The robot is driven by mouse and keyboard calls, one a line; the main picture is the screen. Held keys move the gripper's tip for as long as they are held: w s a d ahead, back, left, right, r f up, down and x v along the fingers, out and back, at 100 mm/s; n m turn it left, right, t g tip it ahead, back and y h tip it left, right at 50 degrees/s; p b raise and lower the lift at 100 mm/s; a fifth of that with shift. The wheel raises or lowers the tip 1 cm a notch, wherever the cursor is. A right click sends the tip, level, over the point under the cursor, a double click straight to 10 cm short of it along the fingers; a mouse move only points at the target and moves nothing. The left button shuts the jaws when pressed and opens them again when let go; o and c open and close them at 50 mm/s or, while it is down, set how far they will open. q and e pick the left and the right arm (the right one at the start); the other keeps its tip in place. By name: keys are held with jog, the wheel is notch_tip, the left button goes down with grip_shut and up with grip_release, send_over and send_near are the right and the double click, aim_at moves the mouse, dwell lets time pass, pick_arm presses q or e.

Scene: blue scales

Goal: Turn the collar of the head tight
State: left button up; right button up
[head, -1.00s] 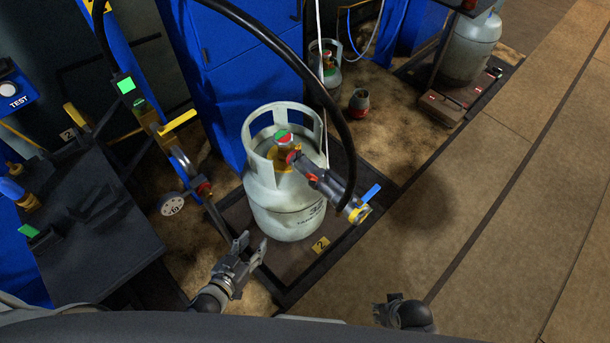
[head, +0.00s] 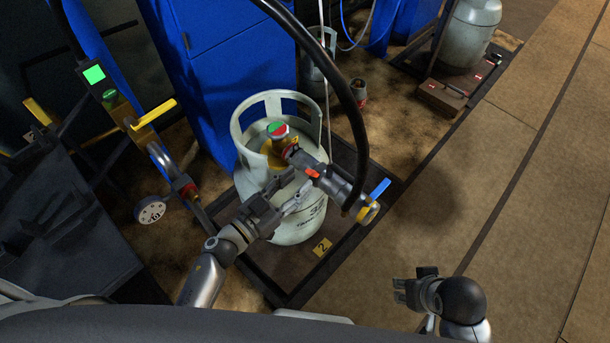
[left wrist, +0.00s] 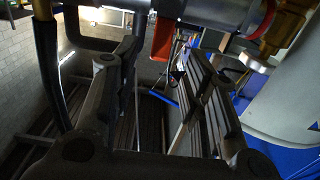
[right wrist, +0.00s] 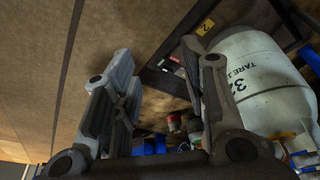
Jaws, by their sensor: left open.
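My left gripper (head: 293,190) is open just below and left of the head. In the left wrist view the head (left wrist: 215,14) crosses the top, beyond the spread fingers, with a red ring (left wrist: 266,16). My right gripper (head: 402,290) is open and empty over the floor.
A black hose (head: 352,110) arches from the head past the blue cabinet (head: 212,62). The cylinder stands on a dark-framed platform (head: 345,240) with a yellow label 2 (head: 322,247). A black bench (head: 65,235) is at left. The brown floor (head: 470,190) at right is clear.

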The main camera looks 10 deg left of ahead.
aim_at(312, 173)
pick_arm(q)
jog(key=shift+x, duration=1.85)
pick_arm(e)
jog(key=shift+v, duration=1.05)
pick_arm(q)
grip_shut()
